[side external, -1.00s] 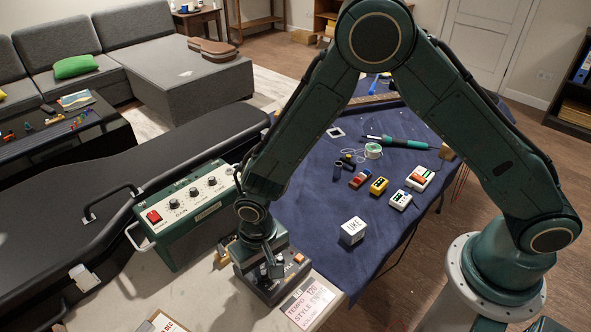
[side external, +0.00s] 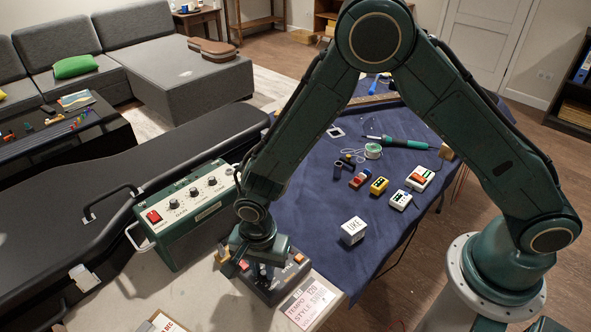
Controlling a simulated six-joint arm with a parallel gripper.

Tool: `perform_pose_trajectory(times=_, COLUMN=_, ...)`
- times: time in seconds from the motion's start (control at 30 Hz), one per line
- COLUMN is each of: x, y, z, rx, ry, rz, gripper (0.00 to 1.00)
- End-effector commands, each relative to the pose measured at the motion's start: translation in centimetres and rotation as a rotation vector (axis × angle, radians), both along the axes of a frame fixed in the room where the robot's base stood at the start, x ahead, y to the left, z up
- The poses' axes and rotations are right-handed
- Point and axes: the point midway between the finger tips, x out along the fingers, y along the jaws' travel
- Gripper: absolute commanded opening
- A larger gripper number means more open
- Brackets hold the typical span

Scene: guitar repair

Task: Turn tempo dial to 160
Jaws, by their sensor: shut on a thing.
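A green amplifier (side external: 187,215) with a red switch and several knobs stands left of the box. A black guitar case (side external: 60,225) lies behind it.

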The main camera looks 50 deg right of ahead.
Motion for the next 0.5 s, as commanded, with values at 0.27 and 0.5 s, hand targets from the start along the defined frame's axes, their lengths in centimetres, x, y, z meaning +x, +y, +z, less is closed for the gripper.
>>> perform_pose_trajectory(times=0.27, x=0.04, y=0.01, z=0.02, rx=0.0, ry=-0.001, rz=-0.172, gripper=0.0)
perform_pose_trajectory(times=0.5, x=0.04, y=0.01, z=0.02, rx=0.0, ry=-0.001, rz=-0.233, gripper=0.0)
